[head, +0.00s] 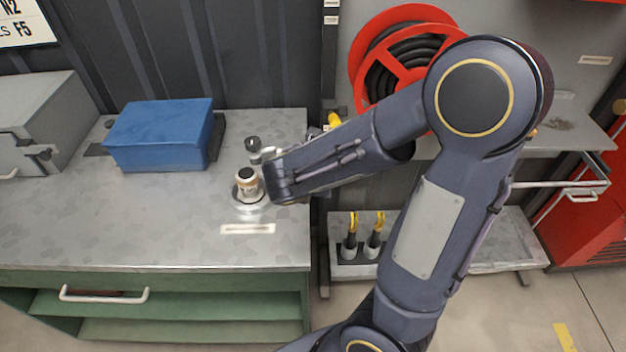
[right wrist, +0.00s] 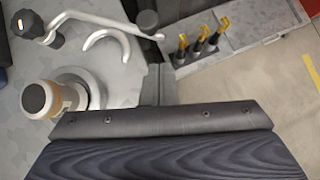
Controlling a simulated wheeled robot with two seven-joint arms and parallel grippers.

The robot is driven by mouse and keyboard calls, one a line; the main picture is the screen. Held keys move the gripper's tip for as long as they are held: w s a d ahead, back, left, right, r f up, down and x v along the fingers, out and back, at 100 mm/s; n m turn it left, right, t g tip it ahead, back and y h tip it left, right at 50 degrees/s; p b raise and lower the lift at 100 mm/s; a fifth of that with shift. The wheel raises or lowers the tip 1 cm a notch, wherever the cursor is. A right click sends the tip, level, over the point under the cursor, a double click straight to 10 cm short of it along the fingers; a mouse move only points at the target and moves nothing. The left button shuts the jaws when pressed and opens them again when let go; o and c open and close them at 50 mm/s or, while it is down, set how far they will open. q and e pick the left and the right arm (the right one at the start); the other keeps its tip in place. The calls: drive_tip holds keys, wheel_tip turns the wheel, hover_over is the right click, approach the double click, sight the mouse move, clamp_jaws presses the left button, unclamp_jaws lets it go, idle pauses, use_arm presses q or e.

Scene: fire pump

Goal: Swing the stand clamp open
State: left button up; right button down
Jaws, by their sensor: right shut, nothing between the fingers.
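The stand clamp shows in the right wrist view as a curved metal jaw (right wrist: 112,42) beside a bent rod with a black knob (right wrist: 44,26). In the head view its black knob (head: 253,143) stands behind a small upright cylinder. That cylinder (head: 247,184), pale and brown with a dark top, sits on a round base; it also shows in the right wrist view (right wrist: 41,99). My right gripper (head: 275,180) is shut and empty just right of the cylinder; its dark body (right wrist: 165,120) fills the lower wrist view. I cannot tell whether it touches the clamp. My left gripper is out of view.
A blue box (head: 160,136) and a grey case (head: 45,125) stand on the grey workbench (head: 160,235). A red hose reel (head: 400,65) hangs behind my right arm. Yellow-tipped nozzles (head: 350,245) stand on a lower shelf. The bench front is clear.

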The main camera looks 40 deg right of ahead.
drive_tip(key=v, duration=0.7)
drive_tip(key=shift+r+p, duration=0.4)
drive_tip(key=shift+r, duration=0.05)
drive_tip(key=shift+a, duration=0.15)
drive_tip(key=s+f+m+g+y, duration=0.2)
drive_tip(key=s+m+y, duration=0.3)
drive_tip(key=s+m, duration=0.6)
drive_tip(key=s+a+r+m+t+y, duration=0.1)
drive_tip(key=a+m+y, duration=0.4)
drive_tip(key=m, duration=1)
wheel_tip(320, 180, up, 3)
drive_tip(key=shift+s+a+f+m+t+y, duration=0.15)
drive_tip(key=shift+a+m+t+y, duration=0.2)
drive_tip(key=shift+a+t, duration=0.45)
